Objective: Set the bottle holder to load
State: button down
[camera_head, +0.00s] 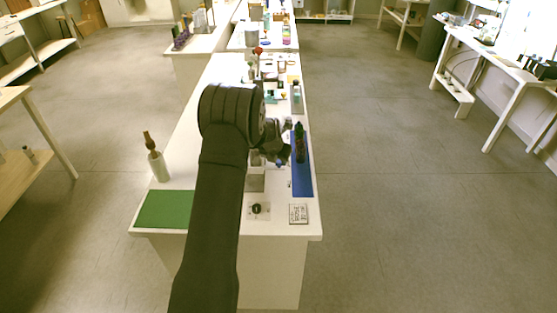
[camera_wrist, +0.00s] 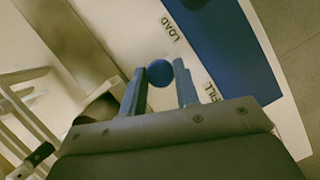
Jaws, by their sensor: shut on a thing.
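In the wrist view, my gripper (camera_wrist: 159,76) has its two blue-grey fingers on either side of a round blue knob (camera_wrist: 160,72) and is shut on it. The knob is beside a white surface printed LOAD (camera_wrist: 170,29) and FILL (camera_wrist: 212,92). LOAD lies above the knob in the picture and FILL to its lower right. I cannot tell which label the knob is set to. In the head view, my gripper (camera_head: 278,157) is low over the bench by the blue mat, and my arm hides much of what lies below it. The bottle holder's full shape is hidden.
A blue mat (camera_head: 303,183) lies along the bench's right edge, with a dark bottle (camera_head: 300,144) standing on it. A green mat (camera_head: 165,209) lies at the front left, near a white bottle with a brown top (camera_head: 157,164). Several small items crowd the bench farther back.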

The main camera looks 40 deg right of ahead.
jog(key=shift+w+d, duration=1.25)
jog(key=shift+d, duration=0.05)
jog(key=c, duration=1.1)
grip_release()
jog(key=v, duration=1.7)
jog(key=shift+a, duration=0.2)
jog(key=shift+s+r, duration=0.1)
jog(key=x, duration=1.7)
jog(key=shift+d, duration=0.2)
